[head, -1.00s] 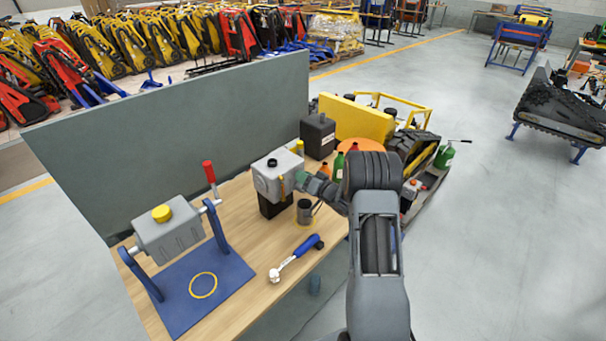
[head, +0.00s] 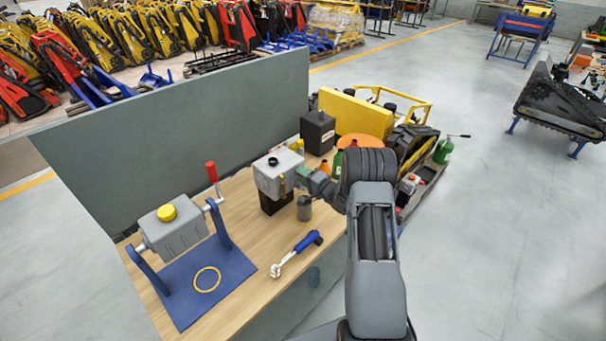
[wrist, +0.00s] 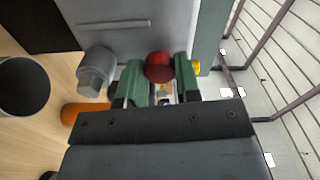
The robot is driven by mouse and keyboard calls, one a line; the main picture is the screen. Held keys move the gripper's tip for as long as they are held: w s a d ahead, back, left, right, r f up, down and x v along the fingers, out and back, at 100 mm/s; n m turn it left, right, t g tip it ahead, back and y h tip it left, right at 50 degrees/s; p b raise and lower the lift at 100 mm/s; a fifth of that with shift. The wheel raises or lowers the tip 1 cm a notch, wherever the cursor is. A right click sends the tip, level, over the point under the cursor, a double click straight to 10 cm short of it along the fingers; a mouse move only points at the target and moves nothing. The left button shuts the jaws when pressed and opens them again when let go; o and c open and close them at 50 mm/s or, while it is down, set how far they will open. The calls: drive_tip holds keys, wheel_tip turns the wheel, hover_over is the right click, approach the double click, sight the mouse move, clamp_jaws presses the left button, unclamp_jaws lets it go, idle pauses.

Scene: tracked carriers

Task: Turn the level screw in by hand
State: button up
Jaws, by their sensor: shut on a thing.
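The grey gearbox (head: 275,172), a box with a dark filler opening on top, stands on a black block on the bench. My gripper (head: 303,174) is at its right side. In the wrist view the green fingers of my gripper (wrist: 158,77) are shut on a round red piece, which I take for the level screw (wrist: 160,66), in front of the gearbox's grey face (wrist: 125,22). The fingers hide its sides, and how deep it sits cannot be seen. A grey hex-headed plug (wrist: 95,75) is on the left of the fingers, apart from them.
A grey cup (head: 304,209) stands close below my gripper. A blue-handled ratchet (head: 305,243) lies near the bench edge. A grey unit with a crank (head: 175,230) stands at left. Bottles and a black canister (head: 317,132) are behind. A tall panel (head: 180,140) closes the back.

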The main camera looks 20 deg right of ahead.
drive_tip(key=m, duration=0.7)
drive_tip(key=shift+f, duration=0.1)
drive_tip(key=o, duration=0.8)
